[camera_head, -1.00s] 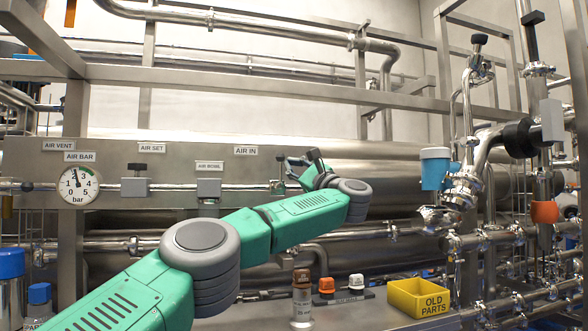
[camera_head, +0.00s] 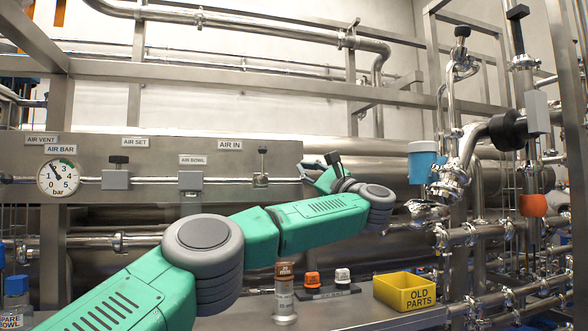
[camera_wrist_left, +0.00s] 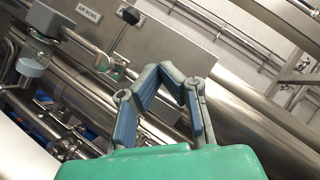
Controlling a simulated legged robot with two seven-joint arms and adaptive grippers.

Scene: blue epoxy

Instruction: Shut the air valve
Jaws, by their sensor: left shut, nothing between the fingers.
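The air valve (camera_head: 261,179) sits on the thin pipe under the AIR IN label, at the right end of the steel panel. Its handle (camera_head: 262,157) has a dark tip and stands upright, across the pipe. In the left wrist view the valve (camera_wrist_left: 104,62) is left of the fingers, with its dark handle tip (camera_wrist_left: 130,14) above. My left gripper (camera_head: 322,166) is just right of the valve and apart from it. Its fingers (camera_wrist_left: 168,70) are shut and empty. My right gripper is in neither view.
A round AIR BAR gauge (camera_head: 58,177) is at left, its needle pointing to the upper left. The air set (camera_head: 115,179) and air bowl (camera_head: 190,181) blocks share the pipe.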

